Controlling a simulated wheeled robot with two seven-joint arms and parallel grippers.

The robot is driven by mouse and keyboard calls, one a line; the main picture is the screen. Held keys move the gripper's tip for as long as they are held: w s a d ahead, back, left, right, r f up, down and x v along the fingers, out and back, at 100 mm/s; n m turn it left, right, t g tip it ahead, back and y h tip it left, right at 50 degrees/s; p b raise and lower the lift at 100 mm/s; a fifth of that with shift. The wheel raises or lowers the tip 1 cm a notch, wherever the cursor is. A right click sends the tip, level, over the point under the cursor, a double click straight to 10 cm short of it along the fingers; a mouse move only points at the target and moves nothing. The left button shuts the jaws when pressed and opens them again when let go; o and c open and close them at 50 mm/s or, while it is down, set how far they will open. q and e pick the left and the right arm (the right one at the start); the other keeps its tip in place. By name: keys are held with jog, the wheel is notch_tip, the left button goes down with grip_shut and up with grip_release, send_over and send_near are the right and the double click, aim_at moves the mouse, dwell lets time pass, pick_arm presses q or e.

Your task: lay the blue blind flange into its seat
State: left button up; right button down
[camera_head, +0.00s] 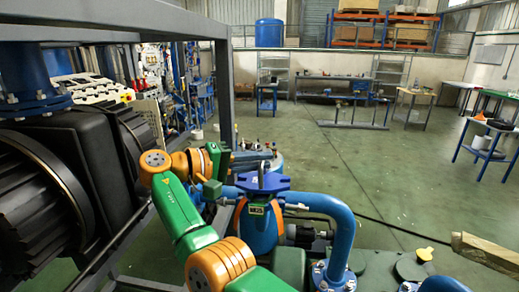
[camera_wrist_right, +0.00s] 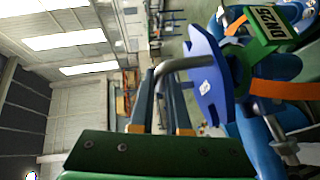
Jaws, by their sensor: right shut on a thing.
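The blue blind flange (camera_wrist_right: 207,76) is a flat blue plate with notched edges, a small white label and a bent grey handle (camera_wrist_right: 186,63). In the head view the flange (camera_head: 263,183) is level, right over the orange-and-blue pipe body (camera_head: 259,226) with a DN25 tag. My right gripper (camera_wrist_right: 162,85) is shut on the flange's handle. The seat is hidden under the flange, and I cannot tell whether they touch. In the wrist view the green DN25 tag (camera_wrist_right: 268,22) is close by the plate. My left gripper is not in view.
A thick blue bent pipe (camera_head: 335,212) curves to the right of the flange. A grey frame post (camera_head: 224,95) and dark motor housings (camera_head: 60,150) stand at the left. Workbenches (camera_head: 345,95) are far back, with open green floor between.

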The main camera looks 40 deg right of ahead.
jog(key=shift+s+f, duration=0.1)
jog(key=shift+s, duration=0.35)
jog(key=shift+w+f, duration=0.1)
jog(key=shift+w, duration=0.25)
jog(key=shift+s+a, duration=0.1)
jog(key=shift+a, duration=0.25)
jog(key=shift+f+b, duration=0.4)
jog(key=shift+f, duration=0.3)
dwell(0.8)
jog(key=c, duration=0.9)
grip_release()
jog(key=shift+o, duration=0.4)
